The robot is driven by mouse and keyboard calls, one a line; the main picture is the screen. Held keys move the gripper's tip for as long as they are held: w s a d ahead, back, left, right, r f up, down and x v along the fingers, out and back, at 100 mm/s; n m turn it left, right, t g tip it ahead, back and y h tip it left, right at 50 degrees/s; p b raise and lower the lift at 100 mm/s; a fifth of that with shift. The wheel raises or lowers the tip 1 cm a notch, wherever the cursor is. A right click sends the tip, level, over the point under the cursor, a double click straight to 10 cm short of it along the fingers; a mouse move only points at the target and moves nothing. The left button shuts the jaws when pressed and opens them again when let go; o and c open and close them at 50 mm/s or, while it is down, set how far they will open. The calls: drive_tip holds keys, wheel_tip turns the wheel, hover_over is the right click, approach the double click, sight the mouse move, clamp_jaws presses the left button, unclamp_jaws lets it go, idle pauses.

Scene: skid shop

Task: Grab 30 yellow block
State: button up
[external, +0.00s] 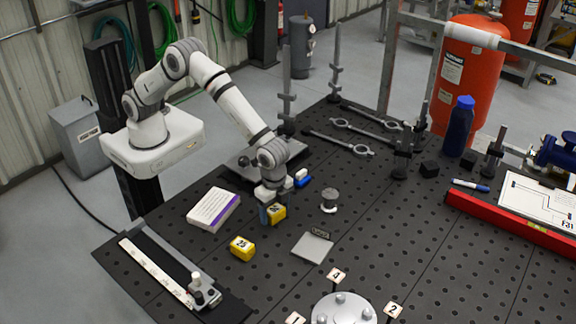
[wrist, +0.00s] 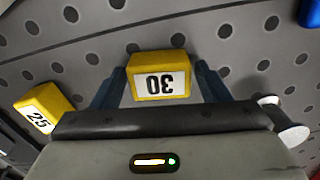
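The yellow block marked 30 (wrist: 158,75) stands on the dark perforated table, its white label upside down in the wrist view. It also shows in the external view (external: 278,213), partly hidden by my gripper (external: 271,207). In the wrist view my gripper (wrist: 159,80) has its two blue-grey fingers on either side of this block, with a narrow gap at each side. The fingers look open and the block rests on the table. A second yellow block, marked 25 (external: 242,248), lies to the left and nearer the camera; it also shows at the left of the wrist view (wrist: 42,107).
A white and purple box (external: 211,208) lies left of the gripper. A grey metal knob (external: 329,200) and a grey plate (external: 312,247) lie to the right. A blue and white item (external: 302,178) is close behind the gripper. A round flange (external: 343,309) stands at the front.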

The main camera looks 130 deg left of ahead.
drive_tip(key=c, duration=0.8)
drive_tip(key=shift+c, duration=0.2)
